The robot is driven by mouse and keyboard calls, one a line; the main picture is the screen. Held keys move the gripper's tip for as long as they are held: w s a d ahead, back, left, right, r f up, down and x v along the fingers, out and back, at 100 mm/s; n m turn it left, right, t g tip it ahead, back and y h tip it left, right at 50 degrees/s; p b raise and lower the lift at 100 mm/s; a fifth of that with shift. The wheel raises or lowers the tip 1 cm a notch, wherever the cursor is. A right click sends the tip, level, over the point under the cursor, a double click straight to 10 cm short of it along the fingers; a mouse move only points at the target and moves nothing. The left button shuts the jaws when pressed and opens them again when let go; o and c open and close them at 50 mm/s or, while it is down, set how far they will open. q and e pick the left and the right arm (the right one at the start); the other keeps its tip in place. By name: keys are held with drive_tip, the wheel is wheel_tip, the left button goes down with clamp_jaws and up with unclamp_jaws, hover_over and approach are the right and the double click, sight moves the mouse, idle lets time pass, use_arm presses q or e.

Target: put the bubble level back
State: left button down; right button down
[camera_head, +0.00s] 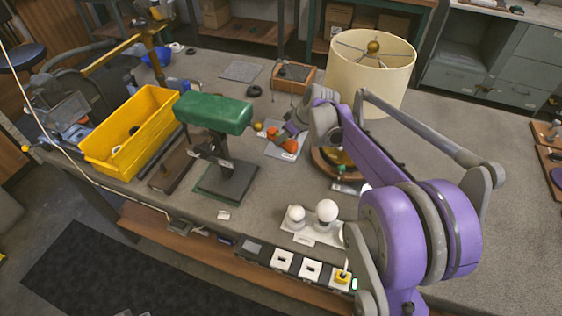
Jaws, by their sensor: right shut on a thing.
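My right gripper (283,135) reaches in from the right, its purple arm crossing the view. It is shut on a small orange thing, which looks like the bubble level (290,146). Orange shows on both sides of the fingers; its middle is hidden by them. The orange thing is at a light grey mat (282,154) on the workbench; I cannot tell whether it touches the mat. A small brass ball (258,126) is just left of it. My left gripper is not in view.
A green-topped stand (214,113) and a yellow bin (131,134) are to the left. A cream lampshade (383,70) stands behind my right arm. White bulbs (327,210) sit in a holder in front. A wooden tray (293,73) lies behind.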

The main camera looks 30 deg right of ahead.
wheel_tip(320, 180, down, 9)
drive_tip(key=shift+f, duration=0.15)
drive_tip(key=shift+s, duration=0.1)
drive_tip(key=shift+f+b, duration=0.4)
drive_tip(key=shift+b, duration=0.1)
drive_tip(key=c, duration=0.5)
unclamp_jaws()
drive_tip(key=shift+c, duration=0.2)
drive_tip(key=shift+r, duration=0.15)
